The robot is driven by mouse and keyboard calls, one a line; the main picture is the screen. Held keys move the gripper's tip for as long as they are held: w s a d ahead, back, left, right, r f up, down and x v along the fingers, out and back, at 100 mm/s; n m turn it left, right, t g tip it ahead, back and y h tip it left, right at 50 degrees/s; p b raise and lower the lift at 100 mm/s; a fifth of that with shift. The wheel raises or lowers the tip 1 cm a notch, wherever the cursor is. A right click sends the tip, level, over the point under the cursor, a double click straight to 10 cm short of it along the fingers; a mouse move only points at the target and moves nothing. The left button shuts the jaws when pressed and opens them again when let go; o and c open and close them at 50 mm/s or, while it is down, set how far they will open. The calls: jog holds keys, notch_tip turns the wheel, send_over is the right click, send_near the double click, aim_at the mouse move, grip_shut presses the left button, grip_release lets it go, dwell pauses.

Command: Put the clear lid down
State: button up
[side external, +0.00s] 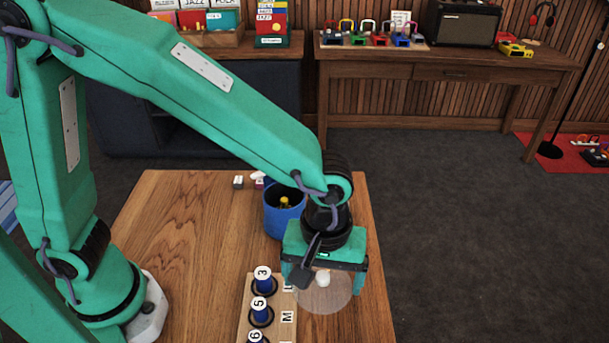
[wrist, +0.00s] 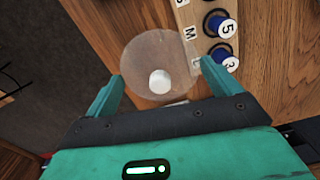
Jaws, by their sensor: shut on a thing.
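The clear lid (side external: 337,297) is a round transparent disc with a white knob in its middle. In the side view it is below my gripper (side external: 323,284), over the front right of the wooden table.
A wooden board (side external: 246,320) with numbered blue pegs and letter labels stands close left of the lid. A blue cup (side external: 279,222) with something yellow inside stands behind, partly hidden by my arm. Small blocks (side external: 238,182) lie at the back. The table's right edge is near.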

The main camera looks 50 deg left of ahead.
jog(key=w+a+f, duration=0.2)
jog(key=w, duration=0.1)
jog(key=w+a+f, duration=0.2)
jog(key=w, duration=0.1)
jog(key=w+a+f, duration=0.1)
jog(key=w+f, duration=0.1)
jog(key=w, duration=0.1)
jog(key=shift+w+a+f, duration=0.4)
jog(key=shift+f, duration=1.95)
jog(key=shift+f, duration=0.2)
jog(key=o, duration=0.7)
jog(key=shift+r, duration=0.1)
notch_tip(320, 180, up, 12)
jog(key=shift+r, duration=0.15)
